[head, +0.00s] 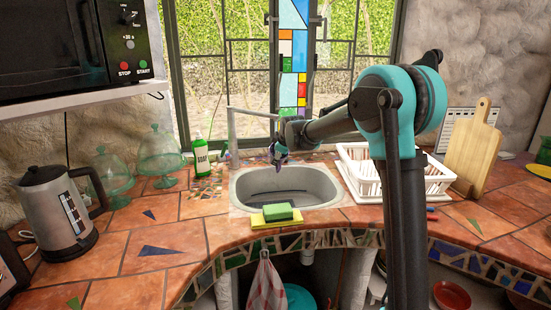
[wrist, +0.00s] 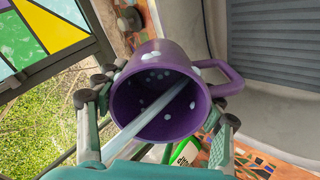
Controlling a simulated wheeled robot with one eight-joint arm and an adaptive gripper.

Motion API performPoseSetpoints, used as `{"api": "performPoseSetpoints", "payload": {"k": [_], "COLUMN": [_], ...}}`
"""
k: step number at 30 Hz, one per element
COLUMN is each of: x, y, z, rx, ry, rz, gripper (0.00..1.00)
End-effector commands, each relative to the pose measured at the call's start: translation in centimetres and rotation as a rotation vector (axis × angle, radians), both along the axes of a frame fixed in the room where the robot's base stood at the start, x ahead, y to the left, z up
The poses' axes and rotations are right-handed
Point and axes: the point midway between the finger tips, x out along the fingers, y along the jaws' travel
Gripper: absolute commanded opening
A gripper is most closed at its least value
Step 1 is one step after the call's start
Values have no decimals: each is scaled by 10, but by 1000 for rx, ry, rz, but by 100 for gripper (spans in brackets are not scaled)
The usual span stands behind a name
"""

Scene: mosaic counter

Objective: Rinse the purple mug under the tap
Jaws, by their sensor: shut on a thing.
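The purple mug (wrist: 168,58) fills the middle of the wrist view, its mouth facing the camera and its handle at the right. White spots, like foam, dot its inside, rim and outside. My gripper (wrist: 158,112) is shut on the mug, with a finger on either side. A pale, see-through streak like running water (wrist: 128,135) crosses the mouth into the mug. In the head view my gripper (head: 280,156) is above the back of the sink (head: 237,190), beside the tap (head: 231,130); only a little purple shows there.
A green sponge (head: 279,212) lies on a yellow cloth at the sink's front rim. A soap bottle (head: 200,158) and glass domes stand left of the sink, with a kettle (head: 58,212) farther left. A white dish rack (head: 440,178) and cutting board (head: 474,152) stand right.

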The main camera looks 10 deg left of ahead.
Motion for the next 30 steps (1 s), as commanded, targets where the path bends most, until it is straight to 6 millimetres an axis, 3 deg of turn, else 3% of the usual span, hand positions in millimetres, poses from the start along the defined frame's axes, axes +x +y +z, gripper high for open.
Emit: {"api": "performPoseSetpoints", "payload": {"k": [17, 30], "x": [-4, -52], "y": [8, -11], "z": [0, 0], "rx": [-1, 0], "ry": [0, -1], "rz": [1, 1], "gripper": [29, 29]}}
